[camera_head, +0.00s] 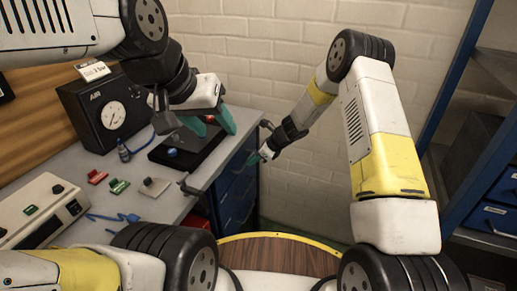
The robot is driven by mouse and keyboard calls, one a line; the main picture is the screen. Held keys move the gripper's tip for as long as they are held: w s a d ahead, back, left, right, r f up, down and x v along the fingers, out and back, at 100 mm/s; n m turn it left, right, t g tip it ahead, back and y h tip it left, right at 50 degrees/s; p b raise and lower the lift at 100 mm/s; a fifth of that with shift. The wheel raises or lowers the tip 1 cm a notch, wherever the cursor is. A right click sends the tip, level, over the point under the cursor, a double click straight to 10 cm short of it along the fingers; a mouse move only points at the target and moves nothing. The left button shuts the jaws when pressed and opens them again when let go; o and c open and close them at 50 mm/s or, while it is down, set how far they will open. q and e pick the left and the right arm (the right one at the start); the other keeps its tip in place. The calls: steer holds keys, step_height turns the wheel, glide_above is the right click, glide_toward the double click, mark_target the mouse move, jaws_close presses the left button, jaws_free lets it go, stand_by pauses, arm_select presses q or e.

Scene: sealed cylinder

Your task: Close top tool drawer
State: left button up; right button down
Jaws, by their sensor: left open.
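The blue tool drawers (236,192) are under the right end of the grey workbench, seen steeply from above. The top drawer is mostly hidden by the bench edge and my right gripper, so I cannot tell how far it stands out. My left gripper (208,124) is open above the bench, its teal fingertips apart over a black plate. My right gripper (262,156) is beside the bench's right edge, close to the drawer fronts. Its fingertips are small and partly hidden; I cannot tell whether they touch the drawer.
The workbench (150,207) carries an AIR gauge box (103,112), a black plate (190,151), a control box (40,210) and small coloured clips. A red box (196,221) is below the bench. A blue shelf rack (448,95) stands at right, beside a brick wall.

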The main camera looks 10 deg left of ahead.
steer(key=shift+s+a+r, duration=0.1)
steer(key=shift+a, duration=0.2)
steer(key=d+f+v, duration=0.2)
steer(key=v, duration=1.1)
steer(key=s+d+r+n+h, duration=0.1)
steer(key=s+d+r+n, duration=0.1)
steer(key=s+r+n, duration=0.35)
steer(key=s+d+r+n+t, duration=0.1)
steer(key=s+d+r+n, duration=0.15)
steer(key=r, duration=0.55)
steer(key=s+d+r+n+h, duration=0.1)
steer(key=s+d+r+n, duration=0.25)
steer(key=r, duration=0.35)
steer(key=s+d+r+n+t+h, duration=0.1)
steer(key=s+d+r+n, duration=0.1)
steer(key=s, duration=0.4)
steer(key=s+d+r+n+t+h, duration=0.1)
steer(key=s+d+r+n, duration=0.1)
steer(key=s+n, duration=0.3)
steer(key=s+d+r+n+t+h, duration=0.1)
steer(key=s+d+r+n, duration=0.2)
steer(key=s, duration=0.6)
steer(key=shift+d, duration=0.8)
